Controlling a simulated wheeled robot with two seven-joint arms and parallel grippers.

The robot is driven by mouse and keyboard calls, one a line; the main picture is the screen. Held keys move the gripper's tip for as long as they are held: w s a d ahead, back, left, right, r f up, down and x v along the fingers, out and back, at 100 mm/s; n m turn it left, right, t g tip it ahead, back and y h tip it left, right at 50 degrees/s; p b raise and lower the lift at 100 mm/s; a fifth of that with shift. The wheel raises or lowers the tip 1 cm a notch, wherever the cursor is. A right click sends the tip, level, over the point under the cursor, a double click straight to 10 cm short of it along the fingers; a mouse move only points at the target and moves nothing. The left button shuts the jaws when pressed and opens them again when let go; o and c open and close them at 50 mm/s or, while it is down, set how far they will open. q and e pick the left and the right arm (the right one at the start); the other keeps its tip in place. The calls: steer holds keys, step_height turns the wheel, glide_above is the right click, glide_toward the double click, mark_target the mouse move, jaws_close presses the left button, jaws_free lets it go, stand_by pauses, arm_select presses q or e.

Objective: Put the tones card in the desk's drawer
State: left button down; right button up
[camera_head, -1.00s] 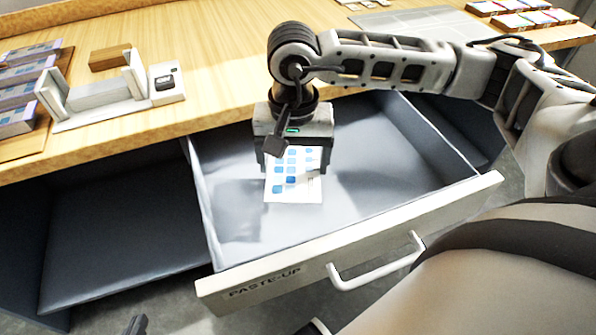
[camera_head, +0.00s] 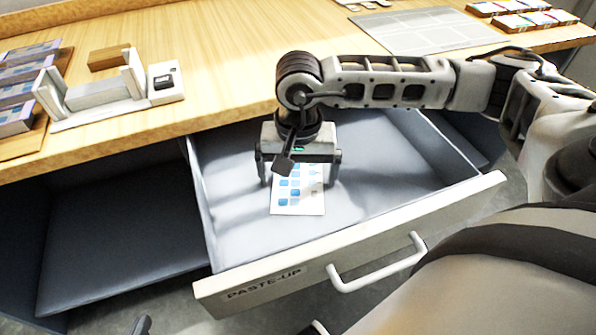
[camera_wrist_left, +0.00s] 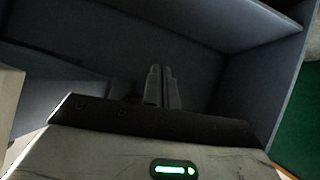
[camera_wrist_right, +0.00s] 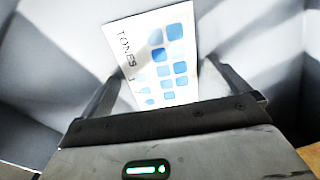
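The tones card (camera_head: 298,197), white with blue squares, is inside the open drawer (camera_head: 372,212) and looks to lie on its floor. In the right wrist view the card (camera_wrist_right: 160,55) shows the word TONES. My right gripper (camera_head: 300,178) is over the card, pointing down into the drawer. Its fingers (camera_wrist_right: 168,85) are spread, with the card's near end between them and a gap on each side. My left gripper (camera_wrist_left: 160,85) has its fingers together with nothing visible between them, in front of dark desk panels. A small dark tip at the head view's lower left may belong to it.
The drawer front, marked PASTE-UP (camera_head: 265,284), has a white handle (camera_head: 378,268). The wooden desk top (camera_head: 225,75) lies behind, holding a white stand (camera_head: 95,100), a grey grid board (camera_head: 430,30) and card trays. A dark open bay (camera_head: 120,235) is left of the drawer.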

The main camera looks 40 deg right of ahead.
mark_target(298, 184)
steer(key=shift+r+p, duration=0.25)
steer(key=shift+p, duration=0.05)
arm_select(q)
steer(key=shift+s+a+r+t+p, duration=0.2)
steer(key=shift+r+p, duration=0.15)
steer(key=shift+r, duration=0.5)
steer(key=shift+s+a+r+t+p, duration=0.1)
steer(key=shift+a+r+t+p, duration=0.15)
steer(key=shift+r, duration=0.6)
arm_select(e)
step_height(298, 184, up, 12)
steer(key=shift+f, duration=0.1)
